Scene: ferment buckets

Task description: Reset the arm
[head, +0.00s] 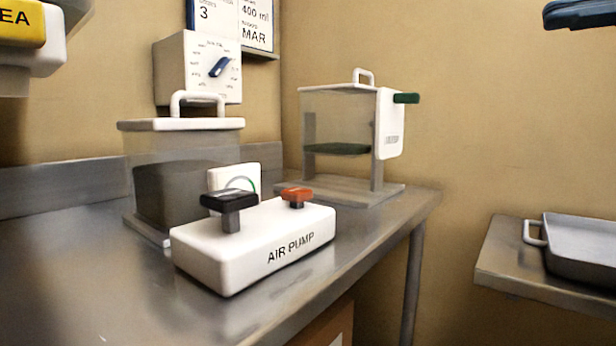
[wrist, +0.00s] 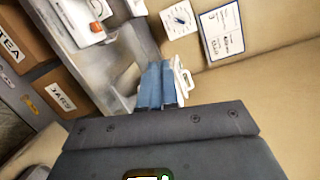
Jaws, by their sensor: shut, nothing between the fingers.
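My gripper (wrist: 162,68) shows in the wrist view as two blue fingers side by side, closed together with nothing between them. The fingers point toward the bench with the white-framed device, which they partly hide, and appear apart from it. In the head view only a dark blue piece shows at the top right corner, cut off by the edge.
On the steel bench (head: 300,285) stand a white air pump (head: 255,240), a lidded clear container (head: 185,125) and a white-framed stand (head: 388,125). A metal tray (head: 585,248) lies on a separate right table (head: 500,258). A gap separates the tables.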

